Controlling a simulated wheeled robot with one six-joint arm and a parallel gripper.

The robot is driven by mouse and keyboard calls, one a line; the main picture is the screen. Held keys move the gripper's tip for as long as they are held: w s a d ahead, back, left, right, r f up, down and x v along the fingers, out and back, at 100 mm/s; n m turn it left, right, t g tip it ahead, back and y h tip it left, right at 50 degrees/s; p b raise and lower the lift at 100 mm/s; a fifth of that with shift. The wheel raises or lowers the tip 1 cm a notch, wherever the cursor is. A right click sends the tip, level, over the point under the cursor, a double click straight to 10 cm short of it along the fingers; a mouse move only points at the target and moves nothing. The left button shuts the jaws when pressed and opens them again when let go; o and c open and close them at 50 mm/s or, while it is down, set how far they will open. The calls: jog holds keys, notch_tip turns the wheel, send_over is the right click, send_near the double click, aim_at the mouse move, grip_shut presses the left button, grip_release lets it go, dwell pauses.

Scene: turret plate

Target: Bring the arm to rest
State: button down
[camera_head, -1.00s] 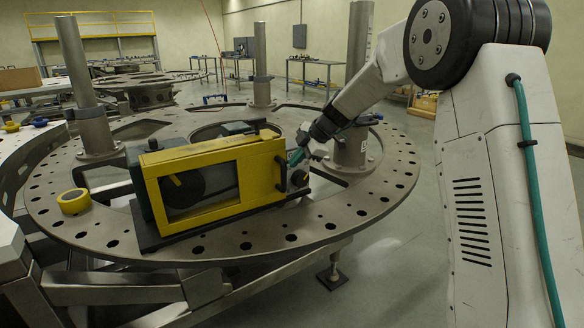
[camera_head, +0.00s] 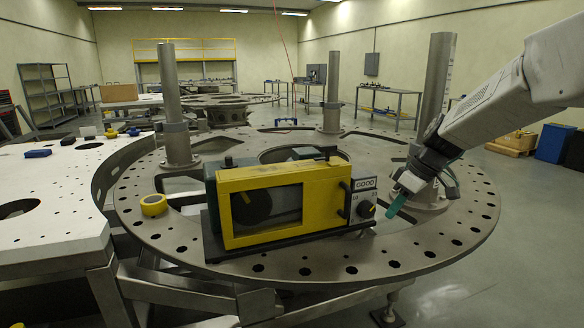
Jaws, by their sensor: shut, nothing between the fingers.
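My gripper (camera_head: 399,199) hangs at the end of my white arm, over the right part of the round metal turret plate (camera_head: 470,219). Its teal fingers point down and to the left and are shut with nothing between them. They are just right of a small panel (camera_head: 363,184) that reads "GOOD" and has a dark knob (camera_head: 366,210). A gap shows in the picture between the fingers and the knob. The panel stands at the right end of a yellow-framed box (camera_head: 276,238) with a dark window, upright on the plate.
Metal posts rise from the plate: one at the left (camera_head: 172,105), one at the back (camera_head: 332,95) and one behind my gripper (camera_head: 437,80). A yellow tape roll (camera_head: 154,205) lies on the plate's left. A white table (camera_head: 60,226) adjoins at left. Open floor (camera_head: 500,280) lies at right.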

jog(key=s+r+m+h, duration=0.1)
jog(key=s+m, duration=0.3)
jog(key=s, duration=1.4)
jog(key=s+r+m+h, duration=0.2)
jog(key=s+m, duration=0.3)
jog(key=s, duration=1.3)
jog(key=shift+s+d+m+h, duration=0.3)
jog(key=shift+s+d+h, duration=0.1)
jog(key=shift+h, duration=0.5)
